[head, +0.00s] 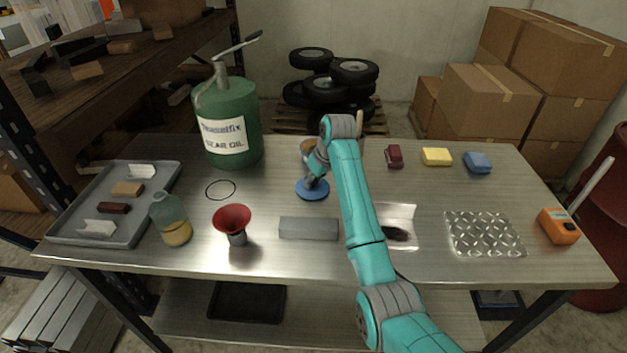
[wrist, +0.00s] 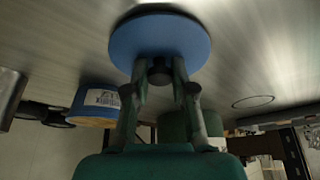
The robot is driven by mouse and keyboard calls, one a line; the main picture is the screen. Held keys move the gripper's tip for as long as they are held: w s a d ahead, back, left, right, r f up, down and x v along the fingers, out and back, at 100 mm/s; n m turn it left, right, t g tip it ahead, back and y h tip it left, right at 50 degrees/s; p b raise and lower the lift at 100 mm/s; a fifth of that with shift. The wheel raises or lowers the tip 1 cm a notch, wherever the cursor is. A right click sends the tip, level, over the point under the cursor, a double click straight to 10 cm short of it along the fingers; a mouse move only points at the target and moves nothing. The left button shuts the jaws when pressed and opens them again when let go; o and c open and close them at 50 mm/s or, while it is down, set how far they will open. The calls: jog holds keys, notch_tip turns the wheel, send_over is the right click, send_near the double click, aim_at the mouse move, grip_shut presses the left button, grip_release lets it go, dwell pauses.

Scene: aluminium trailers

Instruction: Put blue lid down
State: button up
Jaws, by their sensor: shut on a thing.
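The blue lid (head: 312,190) is a flat round disc with a dark knob in its middle, near the centre of the table. In the wrist view the lid (wrist: 160,32) fills the top middle. My gripper (wrist: 160,70) is shut on its knob, and in the head view my gripper (head: 314,180) is just above the disc. The lid looks level and very close to the tabletop; I cannot tell whether it touches. A blue tin with a white label (wrist: 97,99) shows beside it in the wrist view; my arm mostly hides it in the head view.
A black ring (head: 220,190), red funnel (head: 232,219) and grey block (head: 309,228) lie around the lid. A green oil can (head: 228,125) stands behind left. A grey tray (head: 70,226) is at left. Bare tabletop (head: 265,195) lies left of the lid.

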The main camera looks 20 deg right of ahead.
jog(key=shift+f, duration=0.15)
jog(key=o, duration=0.9)
jog(key=shift+o, duration=0.2)
jog(key=v, duration=1.2)
jog(key=shift+r, duration=0.2)
